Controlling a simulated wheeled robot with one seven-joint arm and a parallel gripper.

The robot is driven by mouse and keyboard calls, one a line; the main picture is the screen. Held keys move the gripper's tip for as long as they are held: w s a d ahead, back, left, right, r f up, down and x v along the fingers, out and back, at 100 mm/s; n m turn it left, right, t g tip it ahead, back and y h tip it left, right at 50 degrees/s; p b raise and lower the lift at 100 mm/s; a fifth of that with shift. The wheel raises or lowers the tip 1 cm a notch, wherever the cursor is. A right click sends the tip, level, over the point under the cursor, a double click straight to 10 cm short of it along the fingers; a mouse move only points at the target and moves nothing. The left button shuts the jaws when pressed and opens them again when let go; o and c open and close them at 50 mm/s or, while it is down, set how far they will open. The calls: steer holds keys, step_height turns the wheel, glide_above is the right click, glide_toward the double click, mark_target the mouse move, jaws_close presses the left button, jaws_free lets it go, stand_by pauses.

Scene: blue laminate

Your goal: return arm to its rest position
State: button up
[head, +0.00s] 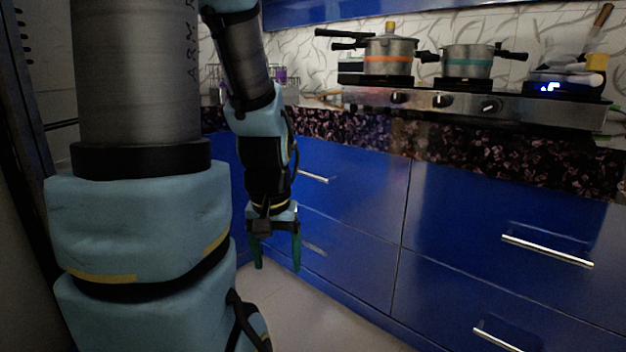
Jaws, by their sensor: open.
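My gripper (277,262) hangs pointing down in the head view, left of the middle. Its two green fingers are spread apart with nothing between them. It is in front of the blue drawer fronts and above the pale floor. My arm comes down from the top of the view, and its large near links fill the left side.
Blue drawers (340,188) with metal handles run along the right, all shut. Above them is a dark speckled counter (420,138) with a gas stove (470,104). A pot with an orange band (389,56) and a pot with a teal band (467,62) stand there. Pale floor (310,310) is clear.

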step_height(320, 180, up, 28)
steer(key=p, duration=2.6)
steer(key=shift+f, duration=0.25)
